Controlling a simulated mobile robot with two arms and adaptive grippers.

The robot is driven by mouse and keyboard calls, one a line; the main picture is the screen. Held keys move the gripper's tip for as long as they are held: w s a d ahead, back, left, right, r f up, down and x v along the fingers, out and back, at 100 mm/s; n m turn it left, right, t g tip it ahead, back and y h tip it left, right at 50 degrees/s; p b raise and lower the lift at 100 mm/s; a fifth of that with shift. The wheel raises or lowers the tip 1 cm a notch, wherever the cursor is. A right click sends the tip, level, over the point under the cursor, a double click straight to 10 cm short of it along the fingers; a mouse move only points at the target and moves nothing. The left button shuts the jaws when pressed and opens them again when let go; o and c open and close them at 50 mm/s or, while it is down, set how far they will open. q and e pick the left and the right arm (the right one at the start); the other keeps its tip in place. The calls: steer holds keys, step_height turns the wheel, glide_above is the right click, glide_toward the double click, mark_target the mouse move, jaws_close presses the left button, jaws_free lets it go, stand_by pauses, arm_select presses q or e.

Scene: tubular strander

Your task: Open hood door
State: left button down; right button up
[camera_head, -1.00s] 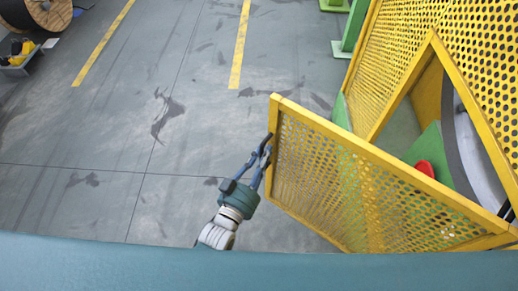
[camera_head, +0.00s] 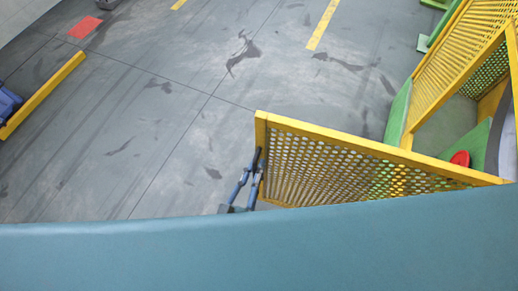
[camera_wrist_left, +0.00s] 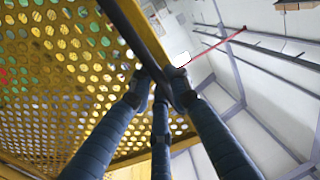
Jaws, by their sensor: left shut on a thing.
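The hood door (camera_head: 345,160) is a yellow perforated panel in a yellow frame. In the head view it stands swung out from the yellow machine hood (camera_head: 455,65), with an opening between them. My left gripper (camera_head: 258,170) is at the door's free left edge, shut on a dark bar-like handle there. In the left wrist view the gripper fingers (camera_wrist_left: 160,88) close around the dark handle (camera_wrist_left: 135,32) beside the perforated door (camera_wrist_left: 60,80). The lower part of the door and most of my left arm are hidden below in the head view. My right gripper does not show.
Inside the hood opening are a green panel (camera_head: 478,143) and a red round part (camera_head: 460,158). The grey floor (camera_head: 150,130) left of the door is clear. A yellow rail (camera_head: 42,95) and a blue object (camera_head: 8,102) are at the far left.

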arm_select(q)
steer(key=v, duration=0.4)
steer(key=shift+d+r, duration=0.1)
steer(key=shift+d, duration=0.1)
steer(key=c, duration=1.7)
jaws_free()
steer(key=v, duration=1.2)
steer(key=shift+s, duration=0.1)
